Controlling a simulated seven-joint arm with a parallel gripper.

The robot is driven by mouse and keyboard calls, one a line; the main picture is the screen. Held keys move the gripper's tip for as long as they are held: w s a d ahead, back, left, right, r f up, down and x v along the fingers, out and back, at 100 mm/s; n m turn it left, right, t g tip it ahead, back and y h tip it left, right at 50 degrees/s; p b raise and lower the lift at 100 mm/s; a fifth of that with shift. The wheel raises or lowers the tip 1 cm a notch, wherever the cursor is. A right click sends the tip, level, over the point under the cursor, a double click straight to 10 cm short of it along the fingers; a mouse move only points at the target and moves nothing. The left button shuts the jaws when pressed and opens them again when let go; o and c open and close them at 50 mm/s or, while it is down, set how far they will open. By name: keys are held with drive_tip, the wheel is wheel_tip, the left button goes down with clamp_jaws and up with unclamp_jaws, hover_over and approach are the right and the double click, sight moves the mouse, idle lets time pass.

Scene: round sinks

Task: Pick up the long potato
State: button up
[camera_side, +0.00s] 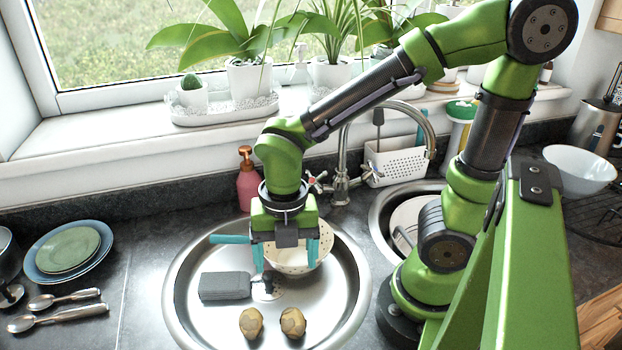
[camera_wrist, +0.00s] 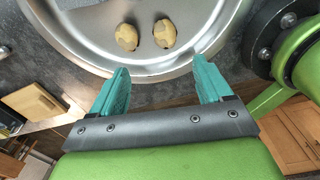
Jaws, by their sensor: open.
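Two brown potatoes lie side by side on the floor of the round metal sink (camera_side: 190,321), near its front rim. The left potato (camera_side: 251,322) and the right potato (camera_side: 292,322) are close in size, and I cannot tell surely which is the long one. In the wrist view the left potato (camera_wrist: 126,37) and right potato (camera_wrist: 164,33) show at the top, beyond the fingertips. My gripper (camera_side: 286,258) is open and empty, pointing down above the sink, behind the potatoes. Its teal fingers also show in the wrist view (camera_wrist: 160,70), apart from both potatoes.
A white colander (camera_side: 290,265) stands in the sink behind my fingers. A dark grey flat object (camera_side: 225,286) lies left of them. The faucet (camera_side: 341,185) and pink soap bottle (camera_side: 247,184) stand behind the sink. Plates (camera_side: 68,249) and spoons (camera_side: 58,317) lie on the left counter.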

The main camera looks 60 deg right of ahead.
drive_tip(key=n, duration=0.6)
approach(291, 315)
drive_tip(key=f, duration=0.5)
drive_tip(key=shift+w+d+f, duration=0.15)
drive_tip(key=shift+w+f, duration=0.1)
drive_tip(key=shift+s+a+f, duration=0.1)
drive_tip(key=shift+f, duration=1.2)
drive_tip(key=shift+s+a+f, duration=0.1)
drive_tip(key=shift+a+f, duration=0.05)
drive_tip(key=shift+f, duration=1.15)
drive_tip(key=c, duration=1.2)
